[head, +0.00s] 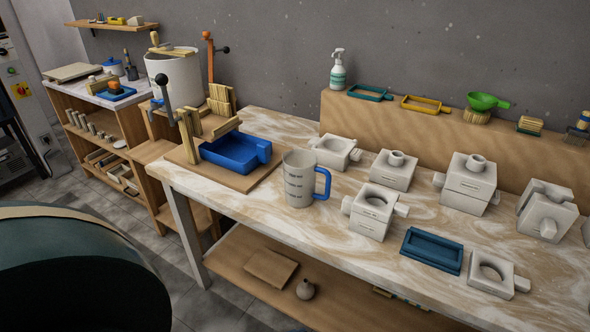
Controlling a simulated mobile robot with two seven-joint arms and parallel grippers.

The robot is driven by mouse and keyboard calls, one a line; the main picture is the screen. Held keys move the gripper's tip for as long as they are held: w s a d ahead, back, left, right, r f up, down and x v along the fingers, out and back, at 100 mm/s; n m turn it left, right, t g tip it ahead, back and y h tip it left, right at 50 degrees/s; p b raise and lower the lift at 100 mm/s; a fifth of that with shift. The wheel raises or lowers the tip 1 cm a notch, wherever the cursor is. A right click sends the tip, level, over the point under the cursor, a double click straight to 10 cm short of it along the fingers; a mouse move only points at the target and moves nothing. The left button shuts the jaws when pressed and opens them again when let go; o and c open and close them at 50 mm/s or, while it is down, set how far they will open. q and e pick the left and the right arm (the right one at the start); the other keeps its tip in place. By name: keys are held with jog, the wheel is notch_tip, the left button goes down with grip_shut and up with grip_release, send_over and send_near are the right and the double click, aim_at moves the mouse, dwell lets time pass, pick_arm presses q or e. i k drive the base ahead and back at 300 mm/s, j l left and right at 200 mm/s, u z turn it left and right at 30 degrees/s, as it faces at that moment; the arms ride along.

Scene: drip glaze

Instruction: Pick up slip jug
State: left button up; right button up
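The slip jug (300,180) is a grey jug with measuring marks and a blue handle on its right side. It stands upright on the marbled table (270,213), near the front edge. The inside of the jug cannot be made out. Neither of my grippers shows in the head view.
A blue tray (237,152) on a wooden board (192,164) is left of the jug. A white mould (375,208) stands close to its right, and another mould (335,150) behind it. A dark blue tray (432,249) lies farther right. The table's front edge is clear before the jug.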

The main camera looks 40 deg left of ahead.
aim_at(307, 182)
jog(key=u, duration=1.05)
